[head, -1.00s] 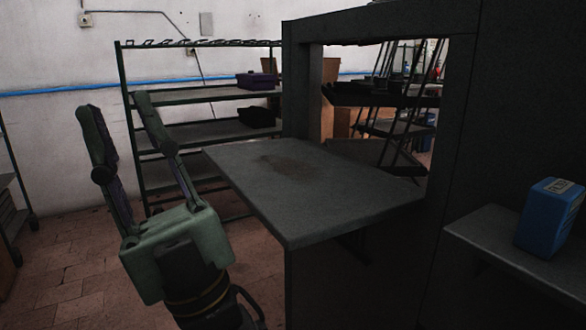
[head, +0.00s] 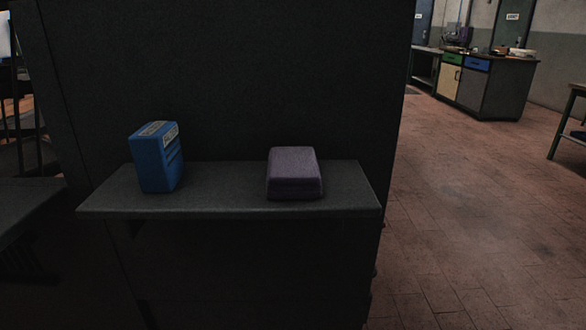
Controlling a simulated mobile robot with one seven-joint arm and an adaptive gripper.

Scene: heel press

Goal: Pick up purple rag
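The purple rag (head: 294,174) is a folded, block-like bundle. It lies on the right half of a narrow dark shelf (head: 228,191) fixed to the front of a large dark machine. Its top and front face show, and nothing covers it. My gripper is outside the head view, so its distance from the rag and its state cannot be seen.
A blue box (head: 156,158) with a pale label stands on the same shelf, left of the rag with a clear gap. The dark machine wall (head: 240,80) rises right behind the shelf. Open tiled floor (head: 480,220) lies to the right, with a workbench (head: 485,82) further back.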

